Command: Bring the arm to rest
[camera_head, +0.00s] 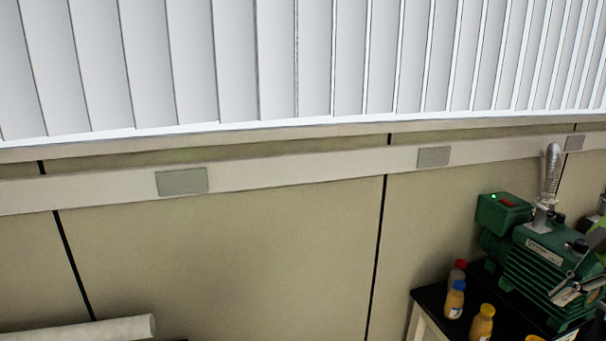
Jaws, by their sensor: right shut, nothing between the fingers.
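My right gripper (563,293) shows at the right edge of the head view, with grey metal fingers that are shut and empty. It is in front of the green vacuum pump (545,252) in the picture and hides part of its right side. I cannot tell whether it touches the pump. Most of my right arm is cut off by the right edge. My left gripper is not in view.
The pump stands on a black-topped table (424,296) at the lower right. Bottles with a blue cap (454,300), a red cap (458,272) and a yellow cap (482,324) stand nearby. A beige wall (230,265) with blinds (280,60) is behind.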

